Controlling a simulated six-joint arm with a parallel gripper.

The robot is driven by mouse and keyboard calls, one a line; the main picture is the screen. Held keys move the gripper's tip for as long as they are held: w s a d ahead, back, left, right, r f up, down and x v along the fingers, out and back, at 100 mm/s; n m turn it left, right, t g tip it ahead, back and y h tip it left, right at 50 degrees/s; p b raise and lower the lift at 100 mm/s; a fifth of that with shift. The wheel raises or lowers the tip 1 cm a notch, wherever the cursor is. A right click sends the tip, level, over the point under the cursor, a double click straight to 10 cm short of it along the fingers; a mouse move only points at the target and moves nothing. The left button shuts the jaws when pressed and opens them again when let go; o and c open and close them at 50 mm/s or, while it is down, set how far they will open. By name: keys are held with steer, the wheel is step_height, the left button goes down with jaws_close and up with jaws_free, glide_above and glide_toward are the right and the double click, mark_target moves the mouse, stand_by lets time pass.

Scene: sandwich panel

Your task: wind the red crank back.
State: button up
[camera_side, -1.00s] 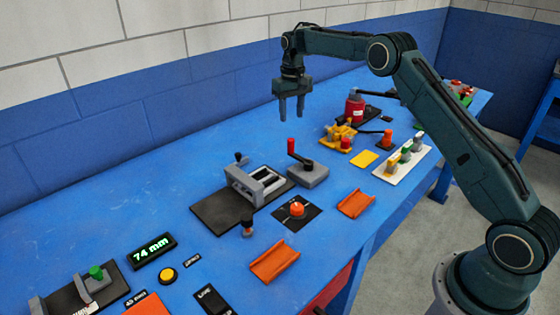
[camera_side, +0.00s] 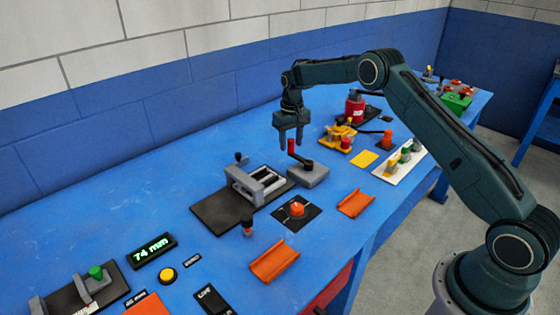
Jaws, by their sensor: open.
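The red crank is a short upright red handle (camera_side: 291,147) on a black arm (camera_side: 300,160), mounted on a grey block (camera_side: 309,176) in the middle of the bench. My gripper (camera_side: 290,147) points down, with its fingers open at the height of the red handle. The fingertips appear on either side of the handle's upper part; I cannot tell from this one view whether they touch it.
A grey vise (camera_side: 258,185) on a black plate stands just left of the crank. An orange knob (camera_side: 297,209) and orange trays (camera_side: 356,203) lie in front. The blue bench at left back is clear.

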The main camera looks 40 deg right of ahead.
steer(key=shift+c, duration=0.4)
jaws_close()
